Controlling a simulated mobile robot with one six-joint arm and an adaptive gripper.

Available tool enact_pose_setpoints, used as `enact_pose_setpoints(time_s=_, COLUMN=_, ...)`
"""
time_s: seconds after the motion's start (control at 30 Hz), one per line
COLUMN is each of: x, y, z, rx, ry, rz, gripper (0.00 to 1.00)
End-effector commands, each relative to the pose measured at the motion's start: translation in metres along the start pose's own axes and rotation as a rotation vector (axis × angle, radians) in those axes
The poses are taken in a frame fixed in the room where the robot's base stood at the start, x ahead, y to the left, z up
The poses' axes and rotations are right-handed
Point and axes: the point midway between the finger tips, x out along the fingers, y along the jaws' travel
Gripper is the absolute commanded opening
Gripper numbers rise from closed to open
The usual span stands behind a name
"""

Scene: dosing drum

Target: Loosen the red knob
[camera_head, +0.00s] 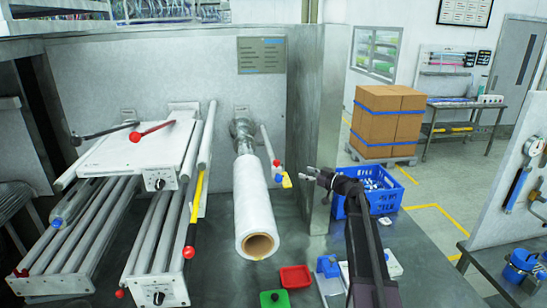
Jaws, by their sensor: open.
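My gripper (306,174) is open and empty in the middle of the head view, its fingers pointing left. A small red knob (276,163) sits on a thin white rod by the back panel, just left of my fingertips and apart from them in the picture. Blue and yellow parts (286,181) sit just below it. Other red ends show: a red-handled lever (152,131) on the upper left white plate, a red ball (188,252) below a yellow bar, and a red ball (120,293) at the lower left. I cannot tell which one the task names.
A white film roll (254,205) projects forward left of my gripper. A steel post (320,120) stands behind the gripper. A blue crate (385,200) is to the right. Red (295,276) and green (274,299) trays lie on the grey surface.

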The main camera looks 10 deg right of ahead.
Motion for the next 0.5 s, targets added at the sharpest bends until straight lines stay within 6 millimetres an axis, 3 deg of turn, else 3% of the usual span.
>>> enact_pose_setpoints(time_s=0.5, x=0.0087, y=-0.0028, z=-0.0001, rx=-0.001, ry=0.002, rz=-0.006, gripper=0.73)
